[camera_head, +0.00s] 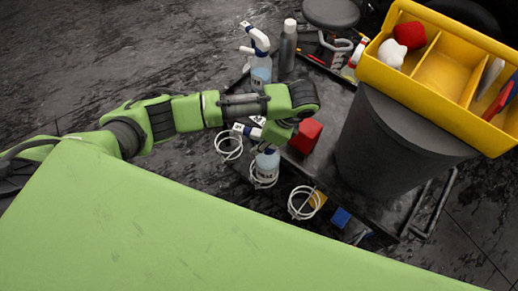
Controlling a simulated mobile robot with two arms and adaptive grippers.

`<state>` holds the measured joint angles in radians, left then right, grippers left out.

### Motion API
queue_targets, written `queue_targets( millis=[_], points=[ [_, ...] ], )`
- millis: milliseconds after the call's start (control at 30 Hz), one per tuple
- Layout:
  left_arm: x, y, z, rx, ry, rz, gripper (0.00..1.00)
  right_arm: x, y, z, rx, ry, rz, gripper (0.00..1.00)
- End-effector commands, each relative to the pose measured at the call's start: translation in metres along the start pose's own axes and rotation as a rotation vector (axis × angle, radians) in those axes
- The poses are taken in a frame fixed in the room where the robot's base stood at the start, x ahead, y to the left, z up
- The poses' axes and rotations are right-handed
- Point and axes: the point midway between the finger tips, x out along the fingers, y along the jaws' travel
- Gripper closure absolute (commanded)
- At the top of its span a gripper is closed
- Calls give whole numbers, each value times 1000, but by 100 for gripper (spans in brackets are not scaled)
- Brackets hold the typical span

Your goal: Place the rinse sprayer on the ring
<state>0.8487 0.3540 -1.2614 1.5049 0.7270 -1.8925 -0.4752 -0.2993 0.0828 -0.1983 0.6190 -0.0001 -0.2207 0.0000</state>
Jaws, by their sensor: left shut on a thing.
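My left gripper (273,136) reaches in from the left and is shut on a spray bottle, which I take as the rinse sprayer (267,162). It has a clear bluish body, a pale label and a white and blue trigger head, and looks roughly upright. My gripper hides its upper part. Its lower end overlaps the middle white ring (262,182) in the picture; I cannot tell whether it touches the surface. Two more white rings lie on the dark cart, one at the upper left (229,146) and one at the lower right (303,203). My right gripper is not in view.
A second spray bottle (260,72) and a grey bottle (288,47) stand at the cart's back. A red block (306,137) is close right of my gripper. A dark bin (390,145), a yellow divided tray (420,88) and a blue block (341,217) are farther right.

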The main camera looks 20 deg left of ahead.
Motion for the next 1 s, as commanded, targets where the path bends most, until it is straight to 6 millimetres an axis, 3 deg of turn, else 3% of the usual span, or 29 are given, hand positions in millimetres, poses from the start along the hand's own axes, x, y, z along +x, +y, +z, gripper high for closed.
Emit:
queue_targets(
  millis=[233,633,667,733,1000],
  points=[
    [31,1,-13,1,-1,1,100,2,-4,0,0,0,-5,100],
    [35,0,-15,0,-1,1,100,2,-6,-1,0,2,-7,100],
    [36,1,-15,1,-1,2,71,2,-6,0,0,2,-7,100],
    [36,1,-15,1,-1,2,54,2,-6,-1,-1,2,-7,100],
    [36,1,-15,1,-1,2,54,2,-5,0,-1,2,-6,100]
  ],
)
